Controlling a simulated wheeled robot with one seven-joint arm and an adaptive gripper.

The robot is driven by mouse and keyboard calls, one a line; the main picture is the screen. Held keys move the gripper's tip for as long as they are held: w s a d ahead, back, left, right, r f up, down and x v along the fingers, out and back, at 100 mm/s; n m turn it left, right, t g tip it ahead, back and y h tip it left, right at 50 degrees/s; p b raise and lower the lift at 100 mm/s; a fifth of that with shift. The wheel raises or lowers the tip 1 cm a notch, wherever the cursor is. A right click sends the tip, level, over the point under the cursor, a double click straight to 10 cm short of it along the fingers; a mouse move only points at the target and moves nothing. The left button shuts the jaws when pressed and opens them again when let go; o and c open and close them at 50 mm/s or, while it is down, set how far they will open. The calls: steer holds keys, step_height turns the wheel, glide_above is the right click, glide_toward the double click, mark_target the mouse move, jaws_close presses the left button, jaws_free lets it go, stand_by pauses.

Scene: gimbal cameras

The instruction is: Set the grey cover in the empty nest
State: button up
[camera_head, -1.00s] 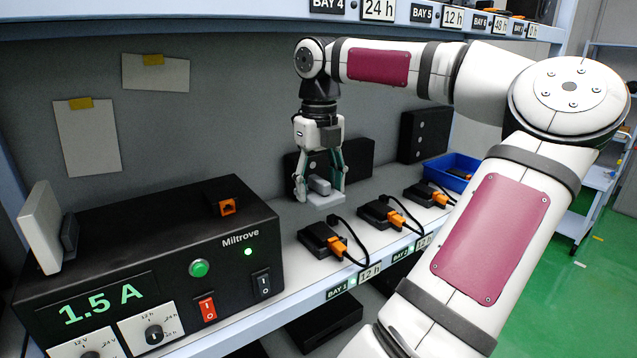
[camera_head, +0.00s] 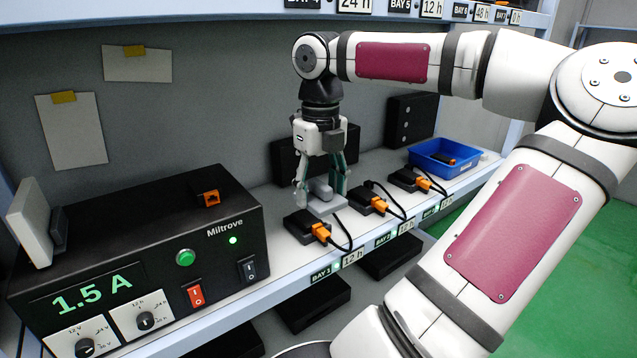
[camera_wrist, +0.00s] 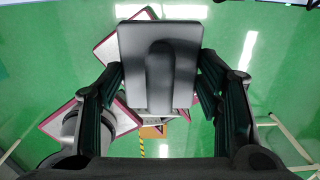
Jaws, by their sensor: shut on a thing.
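My gripper (camera_head: 321,186) points down over the shelf and is shut on the grey cover (camera_head: 325,207), a flat plate with a raised grip. In the wrist view the cover (camera_wrist: 184,82) sits between the two dark fingers (camera_wrist: 160,85), its grip running down its middle. In the head view the cover is just behind the black module (camera_head: 303,226) at Bay 1 and partly overlaps it in the picture. I cannot tell whether it touches the shelf. No empty nest can be made out clearly; the fingers and cover hide part of the shelf there.
A black Miltrove power unit (camera_head: 130,240) stands at the left. Black modules with orange plugs and cables line the shelf front, including one at Bay 2 (camera_head: 368,200). A blue bin (camera_head: 445,170) is at the far right. Black boxes (camera_head: 285,160) stand against the back panel.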

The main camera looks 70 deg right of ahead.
mark_target(344, 205)
steer(key=shift+s, duration=0.1)
steer(key=shift+s+a+p, duration=0.6)
steer(key=shift+s+a, duration=0.05)
steer(key=shift+s, duration=0.3)
steer(key=shift+s+a+p, duration=0.55)
steer(key=shift+s+a, duration=0.1)
steer(key=shift+s, duration=0.3)
steer(key=shift+s+a+p, duration=0.6)
steer(key=shift+s+a, duration=0.05)
steer(key=shift+s, duration=0.3)
